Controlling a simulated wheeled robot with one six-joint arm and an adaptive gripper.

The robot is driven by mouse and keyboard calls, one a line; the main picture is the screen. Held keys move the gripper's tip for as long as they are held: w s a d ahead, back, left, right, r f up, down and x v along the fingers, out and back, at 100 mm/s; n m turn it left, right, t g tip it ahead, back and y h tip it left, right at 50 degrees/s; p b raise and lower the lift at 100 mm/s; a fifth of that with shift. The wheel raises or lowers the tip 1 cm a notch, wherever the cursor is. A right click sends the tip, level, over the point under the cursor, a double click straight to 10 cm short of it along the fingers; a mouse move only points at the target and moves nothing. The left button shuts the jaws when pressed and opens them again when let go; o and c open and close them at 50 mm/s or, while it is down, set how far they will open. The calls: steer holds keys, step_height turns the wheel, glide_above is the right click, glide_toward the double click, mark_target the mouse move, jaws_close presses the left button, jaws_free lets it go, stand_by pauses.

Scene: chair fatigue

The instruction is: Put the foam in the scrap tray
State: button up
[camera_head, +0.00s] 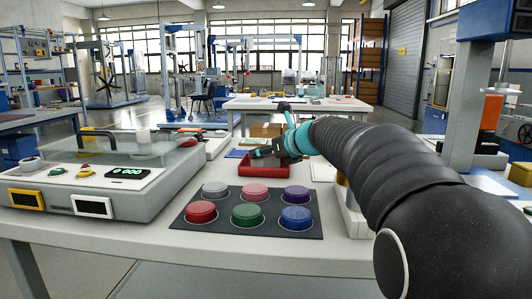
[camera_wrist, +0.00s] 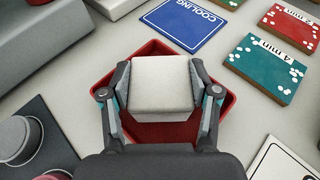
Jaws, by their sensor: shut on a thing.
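The foam (camera_wrist: 160,85) is a pale grey-white block. In the wrist view my gripper (camera_wrist: 161,98) is shut on it, one finger at each side. The scrap tray (camera_wrist: 176,133) is red with raised walls and lies beneath the foam and the fingers. How high the foam is above the tray floor, I cannot tell. In the head view the scrap tray (camera_head: 267,170) stands on the white table behind the coloured discs. My gripper (camera_head: 262,153) is over it, and the foam is not clearly visible there.
A dark mat (camera_head: 248,228) with several coloured discs lies in front of the tray. A grey machine (camera_head: 110,175) with a clear cover stands at the left. A blue COOLING card (camera_wrist: 184,24) and red and green time cards (camera_wrist: 267,68) lie beyond the tray.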

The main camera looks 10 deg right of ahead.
steer(key=shift+f, duration=0.1)
steer(key=o, duration=1.1)
steer(key=shift+s+d+r, duration=0.1)
steer(key=shift+s+r, duration=0.05)
steer(key=shift+r, duration=0.05)
steer(key=v, duration=1.1)
steer(key=shift+s, duration=0.25)
steer(key=shift+d, duration=0.15)
